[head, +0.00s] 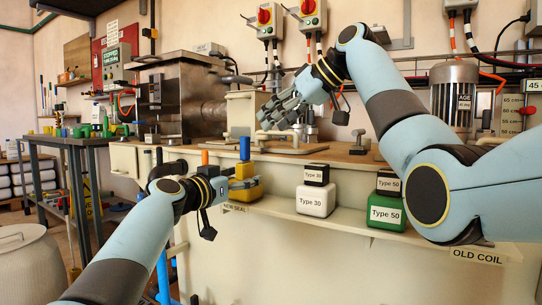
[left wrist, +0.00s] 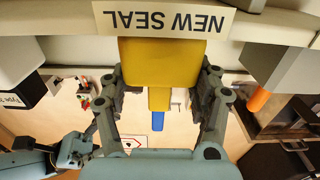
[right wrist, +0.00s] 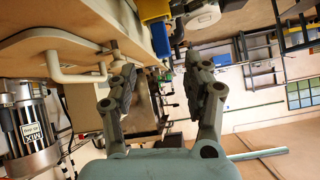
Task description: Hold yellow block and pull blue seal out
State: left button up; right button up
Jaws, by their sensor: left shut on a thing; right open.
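The yellow block (head: 246,188) stands at the ledge above the NEW SEAL label, with a narrower yellow part on top. The blue seal (head: 244,148) sticks up from that part; it also shows in the left wrist view (left wrist: 158,121). My left gripper (head: 228,187) is shut on the yellow block, a finger on each side in the left wrist view (left wrist: 162,80). My right gripper (head: 279,108) is open and empty, above and right of the blue seal. In the right wrist view the blue seal (right wrist: 160,40) shows beyond the open fingers (right wrist: 160,75).
A white Type 30 block (head: 315,200) and a green Type 50 block (head: 386,213) stand on the ledge to the right, with black blocks on top. A metal handle (right wrist: 70,70) rises from the wooden top near my right gripper. An orange peg (head: 205,158) stands left of the seal.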

aim_at(248, 140)
jog(key=w+a+f+m+y, duration=0.1)
jog(key=a+m, duration=0.1)
jog(key=m, duration=0.9)
jog(key=w+a+f+m+t, duration=0.1)
jog(key=w+a+f+m, duration=0.1)
jog(key=m, duration=0.9)
jog(key=w+a+f+m+y, duration=0.1)
jog(key=w+a+f+m, duration=0.1)
jog(key=m, duration=0.9)
jog(key=shift+w+a+f+t+y, duration=0.1)
jog(key=shift+a+t+y, duration=0.25)
jog(key=shift+a, duration=0.3)
